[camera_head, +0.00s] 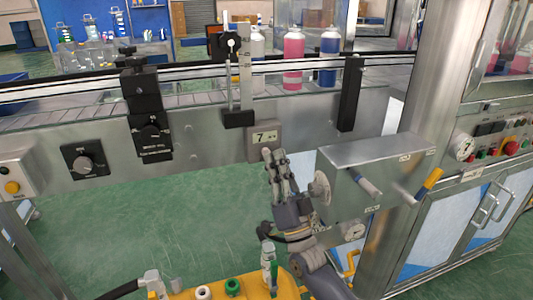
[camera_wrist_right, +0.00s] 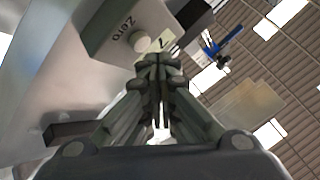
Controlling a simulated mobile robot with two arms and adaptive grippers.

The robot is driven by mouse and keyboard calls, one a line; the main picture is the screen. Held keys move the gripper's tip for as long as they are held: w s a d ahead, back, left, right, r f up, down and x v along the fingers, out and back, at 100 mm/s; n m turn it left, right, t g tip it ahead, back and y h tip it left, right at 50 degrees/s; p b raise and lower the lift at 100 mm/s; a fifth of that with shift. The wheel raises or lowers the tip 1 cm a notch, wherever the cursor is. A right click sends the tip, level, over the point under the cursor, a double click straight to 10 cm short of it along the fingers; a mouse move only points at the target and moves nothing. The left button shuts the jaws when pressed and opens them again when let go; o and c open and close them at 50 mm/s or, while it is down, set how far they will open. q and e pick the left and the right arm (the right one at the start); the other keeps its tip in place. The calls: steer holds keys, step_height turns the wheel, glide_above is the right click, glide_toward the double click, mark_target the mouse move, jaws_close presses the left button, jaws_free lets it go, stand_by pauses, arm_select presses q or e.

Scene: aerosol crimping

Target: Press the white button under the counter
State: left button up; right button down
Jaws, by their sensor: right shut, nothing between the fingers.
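The counter (camera_head: 264,134) is a small grey box showing a 7, mounted on the metal side panel below the conveyor. In the right wrist view, a round pale button (camera_wrist_right: 139,41) sits on the underside of the grey counter box (camera_wrist_right: 108,33), beside the word "Zero". My right gripper (camera_head: 270,153) is just below the counter, pointing up, shut and empty. In the wrist view its fingertips (camera_wrist_right: 160,60) are close to the button, a little to its right; I cannot tell whether they touch the box. The button is hidden in the head view. My left gripper is not in view.
A metal box with levers (camera_head: 375,165) stands close to the right of my right gripper. A black knob (camera_head: 84,163) and a yellow button box (camera_head: 14,186) are farther left. Pink (camera_head: 293,58) and blue bottles (camera_head: 328,57) stand on the conveyor above.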

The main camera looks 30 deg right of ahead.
steer(key=shift+w, duration=0.15)
stand_by(0.5)
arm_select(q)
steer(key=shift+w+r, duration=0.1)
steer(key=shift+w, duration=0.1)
arm_select(e)
steer(key=shift+w+d, duration=0.1)
steer(key=shift+w, duration=0.15)
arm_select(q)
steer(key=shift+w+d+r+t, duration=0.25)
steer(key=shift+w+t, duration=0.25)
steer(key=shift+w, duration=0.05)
arm_select(e)
steer(key=shift+w+d, duration=0.1)
steer(key=shift+w, duration=0.3)
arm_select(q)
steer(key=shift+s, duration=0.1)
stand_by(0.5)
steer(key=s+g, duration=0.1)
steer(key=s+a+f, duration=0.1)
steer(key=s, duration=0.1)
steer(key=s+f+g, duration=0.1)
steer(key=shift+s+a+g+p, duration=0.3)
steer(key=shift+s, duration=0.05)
arm_select(e)
steer(key=shift+s+a, duration=0.2)
steer(key=shift+s, duration=0.6)
